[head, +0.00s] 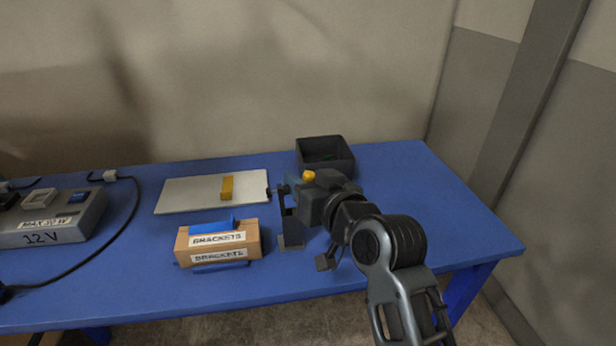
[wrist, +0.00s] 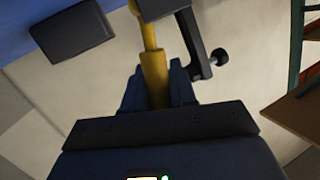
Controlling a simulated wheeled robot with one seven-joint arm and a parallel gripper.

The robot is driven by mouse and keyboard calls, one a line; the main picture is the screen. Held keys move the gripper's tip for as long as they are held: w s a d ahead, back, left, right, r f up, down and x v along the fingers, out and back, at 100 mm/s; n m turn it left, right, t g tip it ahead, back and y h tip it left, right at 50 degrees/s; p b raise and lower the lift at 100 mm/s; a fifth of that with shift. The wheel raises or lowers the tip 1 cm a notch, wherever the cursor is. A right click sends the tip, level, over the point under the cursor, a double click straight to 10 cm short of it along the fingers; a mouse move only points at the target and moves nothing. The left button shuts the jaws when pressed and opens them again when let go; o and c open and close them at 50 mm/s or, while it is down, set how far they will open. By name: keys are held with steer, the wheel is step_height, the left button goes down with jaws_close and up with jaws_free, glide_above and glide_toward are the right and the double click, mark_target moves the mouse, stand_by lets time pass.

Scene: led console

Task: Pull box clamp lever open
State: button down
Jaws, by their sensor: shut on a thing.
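A dark box clamp stands on the blue table, its upright post (head: 290,228) just right of a cardboard box (head: 217,243) labelled BRACKETS. A yellow lever tip (head: 308,175) shows above my gripper (head: 290,190) in the head view. In the wrist view my gripper (wrist: 154,82) is shut on the yellow lever (wrist: 152,62), with a finger on each side of it. The clamp's dark arm (wrist: 191,40) and a small black knob (wrist: 219,57) lie just right of the lever. My gripper hides part of the clamp in the head view.
A black open bin (head: 325,155) stands behind my gripper. A white board (head: 190,193) with a yellow block (head: 227,187) lies behind the cardboard box. A grey 12 V power unit (head: 50,220) with a black cable is at left. The table's right side is clear.

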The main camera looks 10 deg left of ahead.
steer(key=shift+s+a+f+n+h, duration=0.1)
steer(key=shift+a+n+h, duration=0.15)
steer(key=shift+n+h, duration=0.05)
stand_by(0.4)
steer(key=c, duration=1)
jaws_free()
